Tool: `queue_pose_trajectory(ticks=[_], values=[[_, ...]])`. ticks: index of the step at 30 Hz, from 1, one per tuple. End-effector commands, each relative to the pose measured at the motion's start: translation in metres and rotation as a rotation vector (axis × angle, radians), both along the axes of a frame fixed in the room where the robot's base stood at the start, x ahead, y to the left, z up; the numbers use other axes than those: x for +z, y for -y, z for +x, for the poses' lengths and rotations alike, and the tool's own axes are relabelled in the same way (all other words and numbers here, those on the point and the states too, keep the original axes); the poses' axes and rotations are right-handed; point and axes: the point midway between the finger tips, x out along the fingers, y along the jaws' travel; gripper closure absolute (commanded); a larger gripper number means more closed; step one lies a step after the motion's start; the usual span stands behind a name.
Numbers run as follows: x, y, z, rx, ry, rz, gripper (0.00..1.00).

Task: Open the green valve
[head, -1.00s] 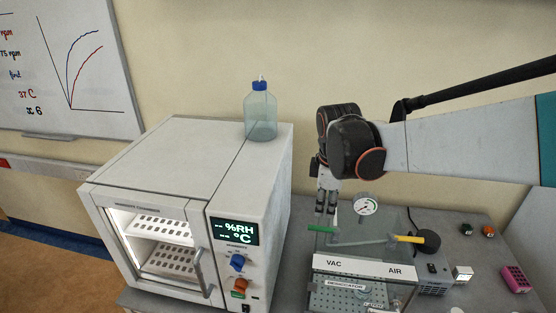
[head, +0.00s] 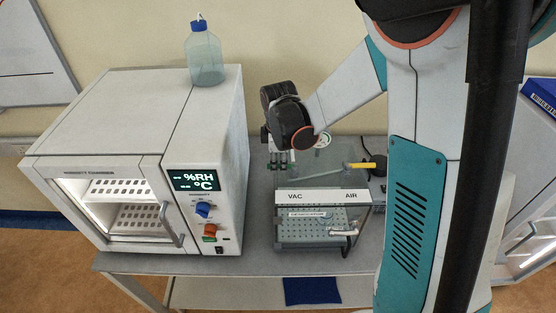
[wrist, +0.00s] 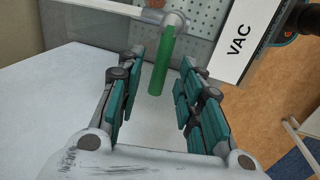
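The green valve handle (wrist: 160,68) shows in the wrist view as a straight green lever on a grey pivot, near the VAC label. My gripper (wrist: 163,82) is open, with one teal-padded finger on each side of the lever and visible gaps between. In the head view my gripper (head: 278,165) points down at the left end of the desiccator (head: 313,227), above the VAC side. There the green handle is hidden or cannot be told from the finger pads. The yellow valve handle (head: 362,166) is on the AIR side.
A humidity chamber (head: 130,150) stands close to the left of the desiccator, with a blue-capped bottle (head: 205,55) on top. A pressure gauge (head: 323,140) sits behind the desiccator. A blue item (head: 312,290) lies on the lower shelf.

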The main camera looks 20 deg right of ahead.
Motion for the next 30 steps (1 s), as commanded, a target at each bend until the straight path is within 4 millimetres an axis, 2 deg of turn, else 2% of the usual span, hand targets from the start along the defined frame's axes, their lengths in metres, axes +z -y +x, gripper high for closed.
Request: queue_pose_trajectory(ticks=[6,15,16,20,30], values=[[-0.014,0.001,0.002,0.000,0.000,0.000,0.66],[-0.015,0.001,0.002,-0.001,0.000,0.000,0.66],[-0.015,0.001,0.002,-0.001,0.000,0.000,0.71],[-0.015,0.001,0.002,-0.001,0.000,0.000,1.00],[-0.015,0.003,0.002,0.005,0.000,0.000,1.00]])
